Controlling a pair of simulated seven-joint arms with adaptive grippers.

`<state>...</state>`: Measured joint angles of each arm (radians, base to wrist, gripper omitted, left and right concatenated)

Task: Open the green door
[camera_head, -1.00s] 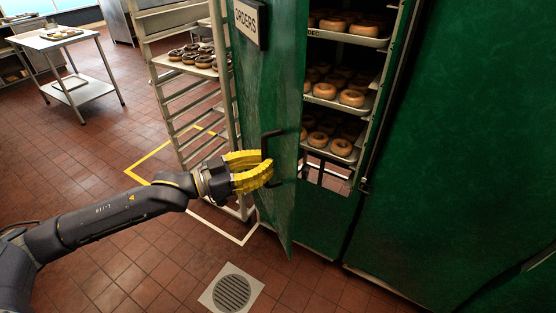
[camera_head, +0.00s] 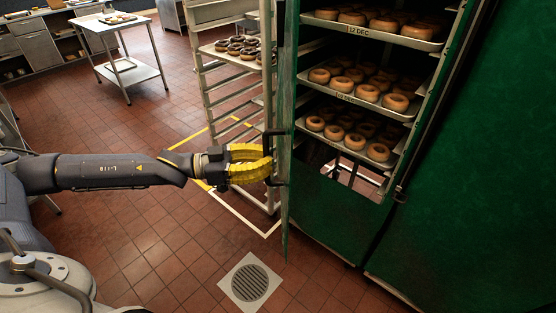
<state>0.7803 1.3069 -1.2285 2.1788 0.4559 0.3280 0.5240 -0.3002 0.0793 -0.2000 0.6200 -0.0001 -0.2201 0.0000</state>
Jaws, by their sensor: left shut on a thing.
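The green door (camera_head: 287,115) stands swung open and shows nearly edge-on. Its dark handle (camera_head: 270,143) sits on the left side of the door. My left gripper (camera_head: 262,164) has yellow fingers and is shut on the handle, which partly hides its fingertips. Behind the door the green cabinet (camera_head: 335,212) is open and shows trays of donuts (camera_head: 362,92) on several levels. My right gripper is not in view.
A metal rack (camera_head: 205,83) with a tray of dark donuts (camera_head: 243,47) stands just left of the door. A steel table (camera_head: 112,27) is at the back left. A floor drain (camera_head: 249,284) lies below the door. The tiled floor at left is clear.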

